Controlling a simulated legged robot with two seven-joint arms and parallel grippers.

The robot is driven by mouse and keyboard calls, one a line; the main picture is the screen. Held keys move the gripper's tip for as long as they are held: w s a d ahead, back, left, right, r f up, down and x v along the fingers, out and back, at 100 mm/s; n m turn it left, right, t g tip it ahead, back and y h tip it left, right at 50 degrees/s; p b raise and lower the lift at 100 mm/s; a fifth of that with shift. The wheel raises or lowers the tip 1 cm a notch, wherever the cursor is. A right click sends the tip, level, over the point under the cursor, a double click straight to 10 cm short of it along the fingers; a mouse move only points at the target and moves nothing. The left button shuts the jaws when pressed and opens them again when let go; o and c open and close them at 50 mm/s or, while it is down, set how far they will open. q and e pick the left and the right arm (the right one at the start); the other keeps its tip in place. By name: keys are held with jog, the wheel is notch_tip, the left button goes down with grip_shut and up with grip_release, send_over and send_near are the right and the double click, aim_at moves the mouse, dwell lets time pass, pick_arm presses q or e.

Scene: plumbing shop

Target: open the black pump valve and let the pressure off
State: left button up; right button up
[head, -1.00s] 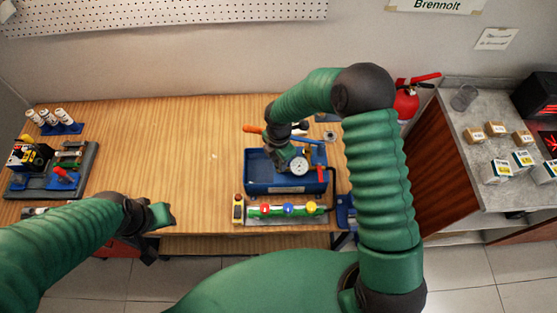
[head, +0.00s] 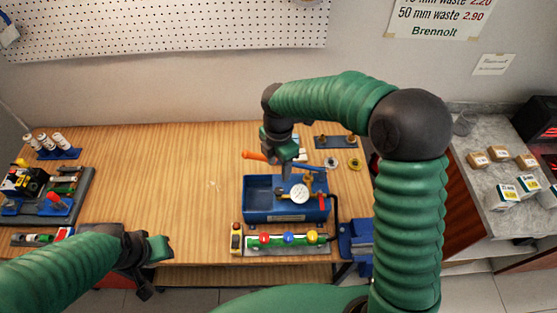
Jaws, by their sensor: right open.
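The blue pump (head: 286,209) stands on the bench in the middle, with a round white gauge (head: 299,194) on top. A red lever (head: 319,197) sits right of the gauge. An orange grip (head: 254,156) sticks out to the left behind the pump. My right gripper (head: 286,166) is open and points down just above the back of the pump, behind the gauge. I cannot make out the black valve; the gripper may cover it. My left gripper (head: 160,250) is over the front left bench edge, away from the pump; its jaw gap is unclear.
A strip with red, blue and yellow buttons (head: 287,239) lies before the pump. A black hose (head: 336,215) curves at its right. A blue vise (head: 358,240) stands at the right bench edge. Tools and a rack fill the far left. The bench between is clear.

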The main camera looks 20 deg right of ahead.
notch_tip(320, 180, up, 4)
jog(key=shift+r, duration=0.1)
dwell(0.4)
jog(key=s+d+f+m+t+b, duration=0.1)
jog(key=s+d+f+m+b, duration=0.1)
jog(key=s+f+m+b, duration=0.4)
jog(key=s+d+f+m+t+b, duration=0.1)
jog(key=s+f+m+b, duration=0.5)
jog(key=m, duration=0.9)
jog(key=s+d+f, duration=0.1)
jog(key=s+f, duration=0.2)
jog(key=f, duration=0.2)
jog(key=shift+s+d+f+m+t, duration=0.2)
jog(key=shift+s+d+m+t, duration=0.1)
jog(key=shift+s+m, duration=0.1)
jog(key=shift+w, duration=0.1)
jog(key=shift+a, duration=0.1)
